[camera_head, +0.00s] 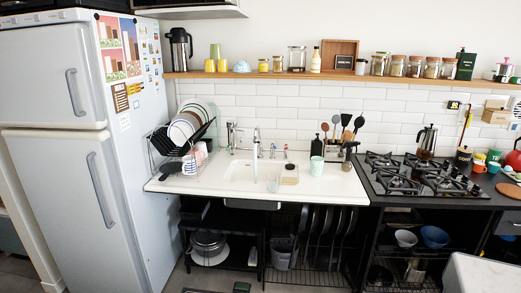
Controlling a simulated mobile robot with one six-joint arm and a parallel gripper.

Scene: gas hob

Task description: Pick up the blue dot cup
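A small white cup with blue markings (189,165) stands on the left end of the white counter, in front of the dish rack. Its pattern is too small to tell if it is dots. A pale blue-and-white rounded piece (242,67) sits on the wall shelf; I cannot tell if it is an upturned cup or a bowl. A plain mint cup (317,168) stands on the counter right of the sink. My gripper is not in view.
The fridge (140,150) stands left of the counter. A black dish rack (158,145) holds plates. The sink (240,174) has a faucet behind it. The gas hob (410,178) is right, with a moka pot (426,142). A white surface (485,275) juts in at bottom right.

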